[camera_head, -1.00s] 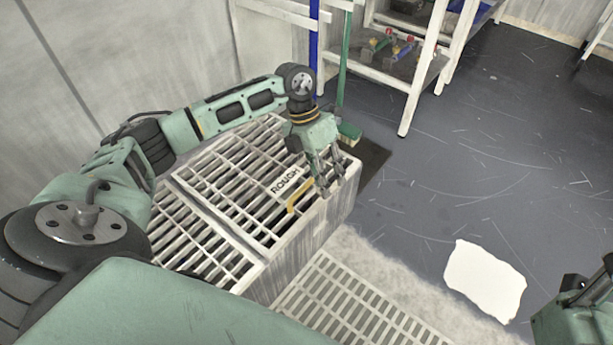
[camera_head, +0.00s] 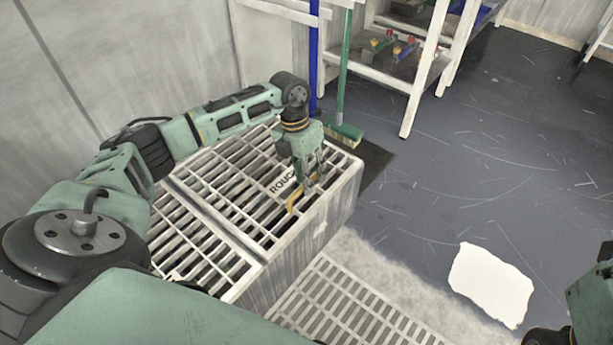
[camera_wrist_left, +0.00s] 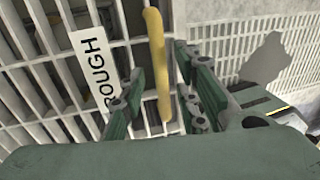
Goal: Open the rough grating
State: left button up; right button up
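The rough grating (camera_head: 228,175) is a white slatted panel on top of a pale box (camera_head: 318,228), with a label reading ROUGH (camera_head: 283,182). It lies flat. Its yellow handle (camera_head: 293,203) stands near the right edge. My left gripper (camera_head: 306,186) points down at the handle. In the left wrist view the yellow handle (camera_wrist_left: 157,65) runs between the spread fingers (camera_wrist_left: 160,95), with gaps visible on both sides. The ROUGH label (camera_wrist_left: 93,68) is left of it. My right gripper (camera_head: 560,335) shows only in part at the lower right edge; its fingers are not clear.
A second slatted section (camera_head: 195,250) lies nearer on the box. A floor grate (camera_head: 350,305) lies in front. A green broom (camera_head: 343,130) stands behind the box. A shelf (camera_head: 400,65) is at the back. A white sheet (camera_head: 490,285) lies on open floor.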

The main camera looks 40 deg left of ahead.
pick_arm(q)
grip_shut()
jog(key=shift+r, duration=0.1)
dwell(0.4)
